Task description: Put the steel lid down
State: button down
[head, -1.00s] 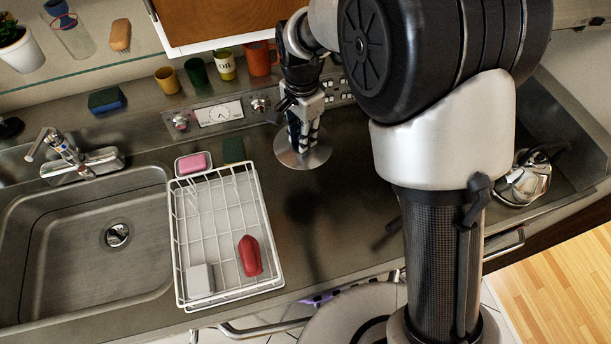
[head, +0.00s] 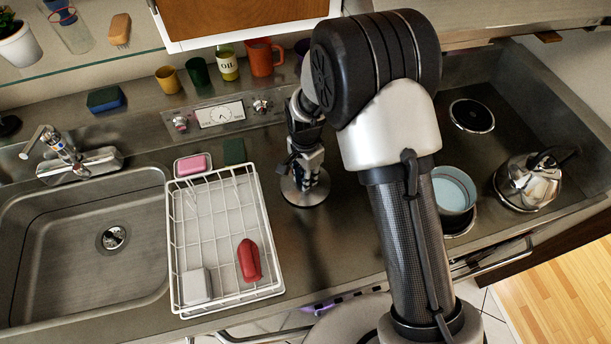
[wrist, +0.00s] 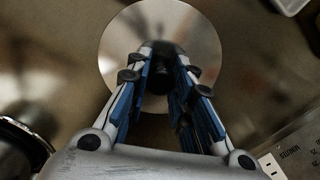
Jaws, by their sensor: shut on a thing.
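The steel lid (head: 293,194) is a round shiny disc with a dark knob. It is over the counter just right of the dish rack, and I cannot tell whether it touches the surface. My gripper (head: 307,176) is above the lid and shut on its knob. In the wrist view the lid (wrist: 122,45) lies flat beyond the blue-padded fingers of my gripper (wrist: 162,75), with the dark knob between them.
A white wire dish rack (head: 276,262) stands left of the lid, with a pink soap (head: 192,164) behind it. A pot with a pale blue inside (head: 453,190) and a steel kettle (head: 527,182) are on the right. Counter is clear in front of the lid.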

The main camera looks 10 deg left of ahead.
jog(key=shift+f, duration=0.15)
jog(key=c, duration=1.4)
grip_release()
